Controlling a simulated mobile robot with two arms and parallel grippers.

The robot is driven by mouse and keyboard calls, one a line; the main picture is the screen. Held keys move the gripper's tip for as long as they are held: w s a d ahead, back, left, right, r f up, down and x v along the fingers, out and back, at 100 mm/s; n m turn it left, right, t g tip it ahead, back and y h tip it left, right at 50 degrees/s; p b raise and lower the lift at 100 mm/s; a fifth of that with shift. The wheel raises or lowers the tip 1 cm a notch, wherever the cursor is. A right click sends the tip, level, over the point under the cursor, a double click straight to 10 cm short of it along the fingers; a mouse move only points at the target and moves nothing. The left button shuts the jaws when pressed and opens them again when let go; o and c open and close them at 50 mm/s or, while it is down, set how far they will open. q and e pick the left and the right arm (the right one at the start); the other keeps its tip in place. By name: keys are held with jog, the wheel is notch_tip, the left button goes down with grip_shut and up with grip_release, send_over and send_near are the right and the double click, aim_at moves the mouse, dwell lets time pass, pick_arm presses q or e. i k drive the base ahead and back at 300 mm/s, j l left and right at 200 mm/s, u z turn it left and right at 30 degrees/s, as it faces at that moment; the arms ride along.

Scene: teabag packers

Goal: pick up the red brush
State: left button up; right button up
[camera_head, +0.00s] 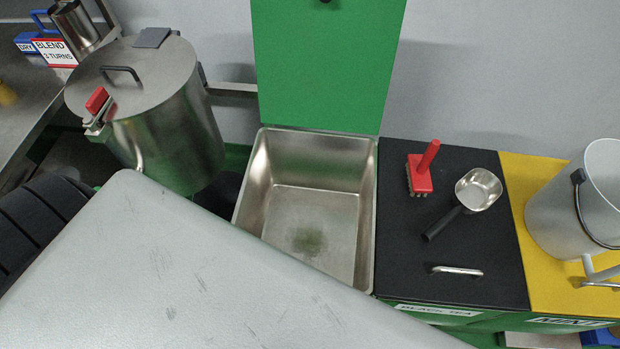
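The red brush (421,174) sits on the black lid (465,245) of the bin labelled black tea, right of the open metal bin. It has a red block with dark bristles along its near side and a short red handle that points up and to the right. Nothing touches it. Neither my left nor my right gripper can be made out in the head view. A large grey surface, which may be part of my own body, covers the lower left and hides what lies below it.
A metal scoop (479,189) with a black handle lies just right of the brush. A lid handle (457,270) is nearer. A grey bucket (578,213) stands on the yellow lid (522,185). The open bin (318,200) has a raised green lid (325,70). A steel drum (165,125) stands left.

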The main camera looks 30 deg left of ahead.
aim_at(420, 181)
jog(key=k+l+u, duration=0.1)
jog(key=u, duration=0.3)
jog(key=k+u, duration=0.35)
